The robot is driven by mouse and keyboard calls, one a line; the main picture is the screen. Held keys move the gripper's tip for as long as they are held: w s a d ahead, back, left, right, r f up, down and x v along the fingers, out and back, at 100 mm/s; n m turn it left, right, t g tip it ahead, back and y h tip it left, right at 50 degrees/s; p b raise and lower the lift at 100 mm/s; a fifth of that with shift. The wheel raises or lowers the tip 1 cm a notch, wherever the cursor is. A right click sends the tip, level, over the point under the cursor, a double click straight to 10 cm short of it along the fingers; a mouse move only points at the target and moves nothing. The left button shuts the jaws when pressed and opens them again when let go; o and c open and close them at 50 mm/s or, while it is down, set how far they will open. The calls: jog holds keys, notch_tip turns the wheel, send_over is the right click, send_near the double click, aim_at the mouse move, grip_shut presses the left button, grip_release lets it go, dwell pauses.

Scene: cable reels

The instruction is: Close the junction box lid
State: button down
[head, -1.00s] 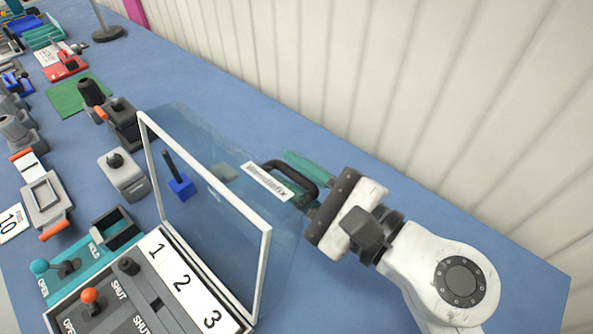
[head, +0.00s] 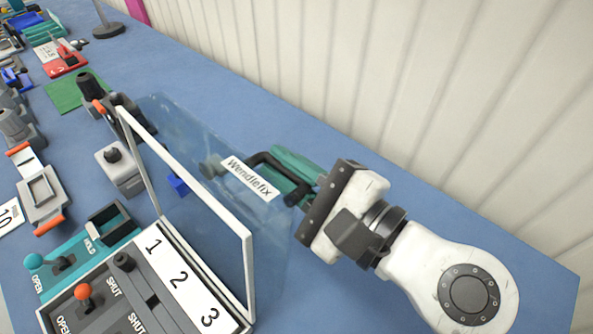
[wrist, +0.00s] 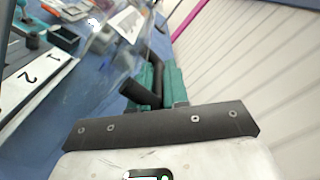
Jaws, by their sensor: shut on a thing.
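The junction box lid (head: 215,190) is a clear panel with white edges, a "Wendlefix" label and a dark bar handle (head: 262,158). It stands open, steeply tilted, at the right side of the grey junction box (head: 95,312), which has panels numbered 1, 2, 3. My gripper (head: 297,180), with teal fingers, is shut on the handle from the right. In the wrist view the dark handle (wrist: 135,93) lies at the teal fingers (wrist: 160,80). The exact contact is partly hidden by the fingers.
A teal unit marked HOLD (head: 75,262) adjoins the box. The pale ribbed wall (head: 430,110) runs behind the blue table. Bare table lies to the right.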

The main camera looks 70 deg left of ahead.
aim_at(308, 190)
jog(key=shift+s+d+r, duration=0.2)
jog(key=shift+s+r, duration=0.05)
jog(key=shift+s, duration=0.1)
jog(key=c, duration=1.1)
grip_release()
jog(key=shift+w, duration=0.1)
jog(key=shift+w+d+f, duration=0.1)
jog(key=shift+w+d, duration=0.1)
jog(key=shift+d, duration=0.15)
jog(key=b+v, duration=0.2)
jog(key=v, duration=0.3)
jog(key=shift+w+d+b, duration=0.2)
jog(key=shift+d+b, duration=0.15)
jog(key=shift+b, duration=0.05)
jog(key=shift+w+d, duration=0.15)
jog(key=shift+d, duration=0.25)
